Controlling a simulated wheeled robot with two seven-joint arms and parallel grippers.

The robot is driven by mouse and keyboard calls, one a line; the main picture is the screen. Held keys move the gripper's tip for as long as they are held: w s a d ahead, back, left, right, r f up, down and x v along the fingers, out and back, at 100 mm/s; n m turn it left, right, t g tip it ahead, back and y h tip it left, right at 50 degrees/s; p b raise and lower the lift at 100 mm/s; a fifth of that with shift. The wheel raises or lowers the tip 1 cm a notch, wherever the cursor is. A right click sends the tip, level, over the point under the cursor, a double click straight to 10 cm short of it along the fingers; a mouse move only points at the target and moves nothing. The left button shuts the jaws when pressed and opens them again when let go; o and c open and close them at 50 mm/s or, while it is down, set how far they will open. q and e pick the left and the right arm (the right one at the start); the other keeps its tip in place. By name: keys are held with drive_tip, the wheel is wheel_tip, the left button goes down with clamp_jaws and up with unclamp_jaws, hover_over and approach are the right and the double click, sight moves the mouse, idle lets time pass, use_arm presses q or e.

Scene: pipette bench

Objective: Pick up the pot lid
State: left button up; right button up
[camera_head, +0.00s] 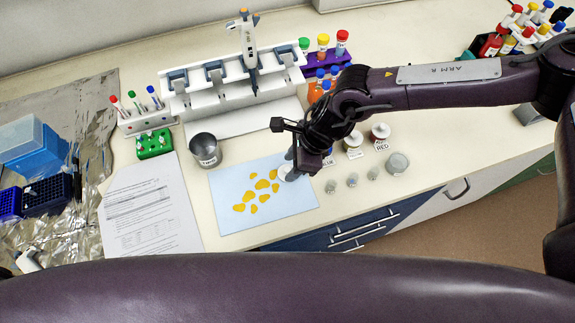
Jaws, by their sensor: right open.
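A small pale round piece (288,173), which may be the pot lid, lies at the right edge of a light blue mat (230,215). It is partly hidden by my right gripper (291,143). The gripper is open above and beside it, fingers pointing left and down; I cannot tell if they touch it. Labelled jars with lids, one reading RED (380,133), stand right of the gripper. My left gripper is not in view.
Yellow pieces (262,184) lie on the mat. A white pipette stand (225,90) and a purple tube rack (325,58) stand behind. Small glass vials (352,180) and a glass beaker (397,163) stand near the front edge. Printed paper (150,210) lies left.

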drive_tip(key=shift+a+f, duration=0.3)
drive_tip(key=shift+f, duration=0.3)
clamp_jaws()
drive_tip(key=shift+r, duration=0.15)
